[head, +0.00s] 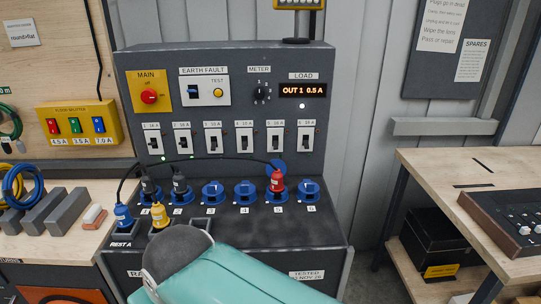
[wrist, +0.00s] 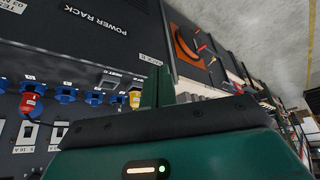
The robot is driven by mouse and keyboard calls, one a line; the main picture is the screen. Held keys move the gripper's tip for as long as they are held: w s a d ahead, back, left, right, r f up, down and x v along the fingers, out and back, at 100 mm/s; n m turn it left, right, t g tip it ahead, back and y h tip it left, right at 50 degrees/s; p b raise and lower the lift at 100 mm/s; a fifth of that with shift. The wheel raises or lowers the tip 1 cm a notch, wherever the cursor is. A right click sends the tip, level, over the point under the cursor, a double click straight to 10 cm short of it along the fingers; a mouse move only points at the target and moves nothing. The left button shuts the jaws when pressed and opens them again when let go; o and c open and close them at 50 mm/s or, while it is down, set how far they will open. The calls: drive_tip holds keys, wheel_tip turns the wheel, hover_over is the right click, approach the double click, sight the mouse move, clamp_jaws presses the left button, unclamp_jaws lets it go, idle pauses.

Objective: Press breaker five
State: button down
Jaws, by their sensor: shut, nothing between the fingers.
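Breaker five (head: 275,137) is a white switch with a dark toggle, fifth from the left in a row on the grey power rack's upright panel (head: 225,60). Its neighbours are breaker four (head: 245,137) and breaker six (head: 307,136). In the wrist view the rack looks turned over, and some white breakers (wrist: 24,138) show at lower left; I cannot tell their numbers. My gripper (wrist: 158,86) has green fingers, shut and empty, apart from the breakers. In the head view my teal arm covers the lower front of the rack and the fingers are not visible.
Below the breakers, a red plug (head: 277,182) and two dark plugs sit in the row of blue sockets (head: 244,191). A blue plug (head: 123,215) and a yellow plug (head: 160,214) stand at front left. A black cable arches below the breakers. The display (head: 303,90) reads OUT 1 0.5 A.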

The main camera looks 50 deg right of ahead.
drive_tip(key=w+d+n+t+h, duration=0.1)
drive_tip(key=w+d+n, duration=0.3)
drive_tip(key=w+d, duration=0.55)
drive_tip(key=n+t+h, duration=0.3)
drive_tip(key=n+h, duration=0.7)
drive_tip(key=n, duration=1.2)
approach(276, 162)
wheel_tip(276, 162, up, 3)
drive_tip(key=shift+w+d+r, duration=0.1)
drive_tip(key=shift+d+r, duration=0.05)
drive_tip(key=shift+r, duration=0.15)
drive_tip(key=x, duration=1)
drive_tip(key=shift+f, duration=0.2)
drive_tip(key=shift+r, duration=0.1)
